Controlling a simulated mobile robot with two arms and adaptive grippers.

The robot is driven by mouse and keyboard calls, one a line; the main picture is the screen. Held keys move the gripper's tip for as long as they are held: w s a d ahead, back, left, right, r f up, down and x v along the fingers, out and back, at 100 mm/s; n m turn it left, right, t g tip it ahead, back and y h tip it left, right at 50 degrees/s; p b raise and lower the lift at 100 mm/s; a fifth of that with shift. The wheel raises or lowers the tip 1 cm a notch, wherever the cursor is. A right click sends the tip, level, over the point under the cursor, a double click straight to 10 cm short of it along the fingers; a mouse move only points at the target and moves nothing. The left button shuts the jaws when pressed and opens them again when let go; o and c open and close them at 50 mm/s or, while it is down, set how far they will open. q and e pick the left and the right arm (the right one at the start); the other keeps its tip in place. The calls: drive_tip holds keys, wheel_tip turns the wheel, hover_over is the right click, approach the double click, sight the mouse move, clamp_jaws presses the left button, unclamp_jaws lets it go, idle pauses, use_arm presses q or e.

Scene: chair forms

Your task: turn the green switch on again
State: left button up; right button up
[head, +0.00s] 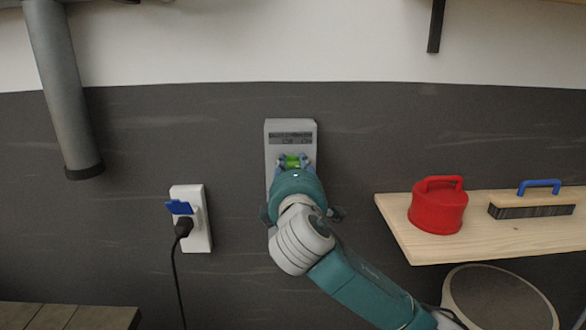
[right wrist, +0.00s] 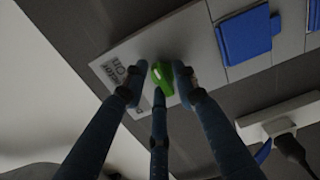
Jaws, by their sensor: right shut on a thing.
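The green switch (head: 292,162) sits on a light grey panel (head: 291,126) on the wall, in the middle of the head view. My right gripper (head: 294,166) reaches up to it from below, with its fingertips around the switch. In the right wrist view the green knob (right wrist: 161,75) shows between the fingers of my right gripper (right wrist: 157,83), which are shut on it. My left gripper is not in view.
A white outlet (head: 204,238) with a blue flap (head: 179,207) and a black plug (head: 183,228) is left of the panel. A wooden shelf (head: 480,245) at right holds a red lidded object (head: 438,212) and a blue-handled brush (head: 533,205). A grey pipe (head: 60,85) hangs at upper left.

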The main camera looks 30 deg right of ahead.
drive_tip(key=shift+d+r+m, duration=0.1)
drive_tip(key=shift+r+m, duration=0.3)
drive_tip(key=shift+r, duration=0.05)
drive_tip(key=o, duration=0.9)
drive_tip(key=shift+c, duration=0.2)
drive_tip(key=shift+f, duration=0.1)
drive_tip(key=shift+f, duration=0.15)
drive_tip(key=shift+s, duration=0.1)
drive_tip(key=shift+s+a+f, duration=0.1)
drive_tip(key=shift+s+a, duration=0.1)
drive_tip(key=shift+a, duration=0.05)
drive_tip(key=v, duration=0.7)
